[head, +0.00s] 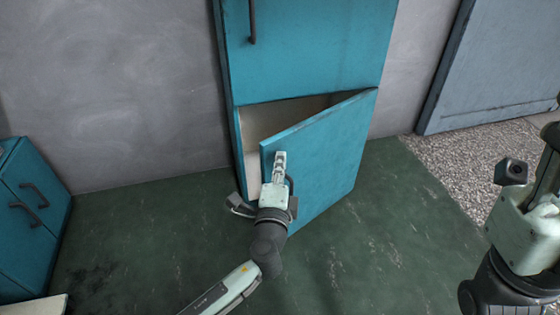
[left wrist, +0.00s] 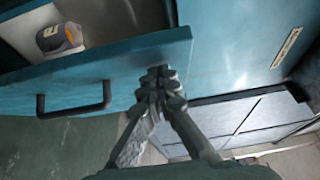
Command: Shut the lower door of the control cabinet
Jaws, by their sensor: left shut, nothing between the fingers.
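The teal control cabinet (head: 310,45) stands against the wall. My right gripper (head: 549,150) is at the right edge, partly cut off, away from the cabinet.
The upper door, with its handle (head: 252,22), is shut. A small grey and orange object (left wrist: 60,38) lies inside the lower compartment. A low teal cabinet (head: 30,215) stands at left, a grey-blue door (head: 495,65) at right. Green floor in front is clear.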

